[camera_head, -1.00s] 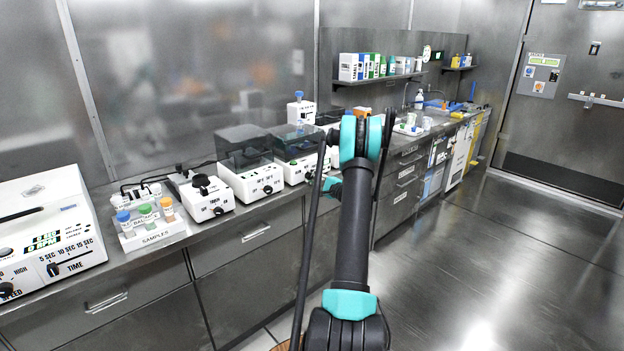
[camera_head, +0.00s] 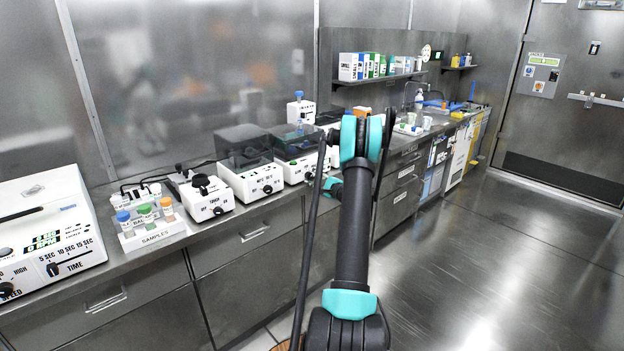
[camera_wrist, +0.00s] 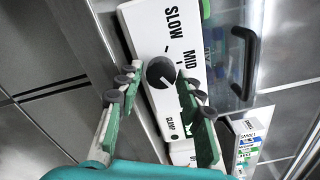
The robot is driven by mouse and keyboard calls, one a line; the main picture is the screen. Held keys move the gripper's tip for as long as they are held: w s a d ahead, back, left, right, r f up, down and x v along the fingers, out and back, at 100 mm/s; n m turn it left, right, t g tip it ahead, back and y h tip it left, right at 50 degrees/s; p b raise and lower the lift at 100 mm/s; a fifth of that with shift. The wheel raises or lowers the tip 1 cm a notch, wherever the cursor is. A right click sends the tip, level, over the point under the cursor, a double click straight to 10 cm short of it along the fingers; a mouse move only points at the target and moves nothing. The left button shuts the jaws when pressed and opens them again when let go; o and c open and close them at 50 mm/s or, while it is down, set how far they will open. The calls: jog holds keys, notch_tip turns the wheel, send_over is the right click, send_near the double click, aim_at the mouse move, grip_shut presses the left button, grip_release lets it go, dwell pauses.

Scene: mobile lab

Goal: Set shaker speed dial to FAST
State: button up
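In the wrist view a round black dial (camera_wrist: 162,72) sits on a white panel (camera_wrist: 147,22) printed SLOW and MID. Which way the dial points is not clear. My gripper (camera_wrist: 158,78) is open, with one finger on each side of the dial. I cannot tell whether the fingertips touch it.
A clear lid with a black handle (camera_wrist: 246,62) lies right of the panel. In the head view, a sample rack (camera_head: 150,238), a large white machine (camera_head: 45,225) and lidded machines (camera_head: 243,180) line the bench. The floor (camera_head: 480,260) at right is clear.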

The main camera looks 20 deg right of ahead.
jog(key=shift+o, duration=0.7)
jog(key=shift+s, duration=0.1)
jog(key=v, duration=0.7)
jog(key=shift+s, duration=0.35)
jog(key=shift+d, duration=0.15)
jog(key=shift+r, duration=0.1)
